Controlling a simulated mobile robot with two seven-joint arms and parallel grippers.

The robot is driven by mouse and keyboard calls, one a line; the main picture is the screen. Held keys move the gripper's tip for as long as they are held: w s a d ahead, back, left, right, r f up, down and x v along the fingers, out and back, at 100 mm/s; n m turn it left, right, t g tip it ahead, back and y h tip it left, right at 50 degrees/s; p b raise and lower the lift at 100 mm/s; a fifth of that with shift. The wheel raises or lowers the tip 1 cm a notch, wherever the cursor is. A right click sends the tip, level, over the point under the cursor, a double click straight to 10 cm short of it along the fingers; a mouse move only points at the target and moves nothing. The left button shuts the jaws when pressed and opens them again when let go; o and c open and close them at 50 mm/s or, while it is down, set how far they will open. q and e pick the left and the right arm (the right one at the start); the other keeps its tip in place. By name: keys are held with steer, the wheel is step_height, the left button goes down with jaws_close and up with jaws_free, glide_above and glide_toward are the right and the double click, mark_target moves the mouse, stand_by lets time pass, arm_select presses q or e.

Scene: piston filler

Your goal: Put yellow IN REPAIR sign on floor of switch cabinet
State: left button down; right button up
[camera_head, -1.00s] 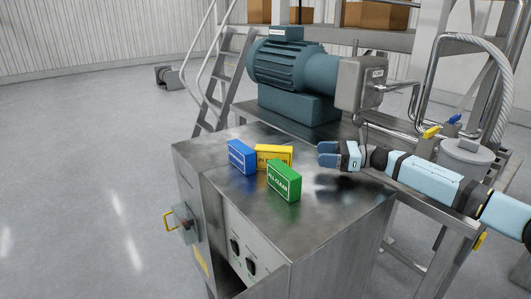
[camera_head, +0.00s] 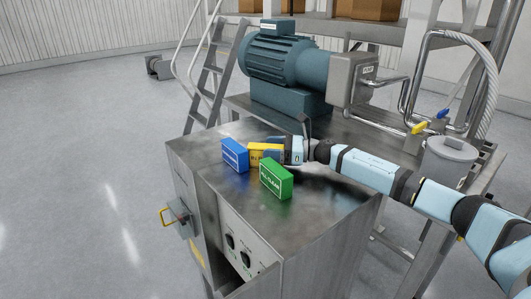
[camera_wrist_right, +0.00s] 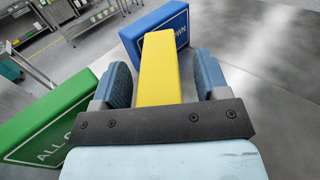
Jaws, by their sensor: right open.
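The yellow sign (camera_head: 262,150) stands on top of the steel cabinet (camera_head: 320,208), between a blue sign and a green sign; its lettering is mostly hidden. My right gripper (camera_head: 282,151) reaches in from the right at the sign's right end. In the right wrist view the yellow sign (camera_wrist_right: 160,70) lies between the two blue fingers of the gripper (camera_wrist_right: 158,80). The fingers are open, with a gap on each side of the sign. The cabinet front is partly open below, and its floor is hidden. My left gripper is not in view.
The blue sign (camera_head: 235,155) stands close left of the yellow one; the green ALL CLEAR sign (camera_head: 276,178) stands in front. A teal motor (camera_head: 285,62) is behind the cabinet. The cabinet top's front right is clear.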

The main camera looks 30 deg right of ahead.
steer(key=shift+c, duration=0.2)
steer(key=c, duration=1)
steer(key=shift+c, duration=0.4)
steer(key=shift+r, duration=0.1)
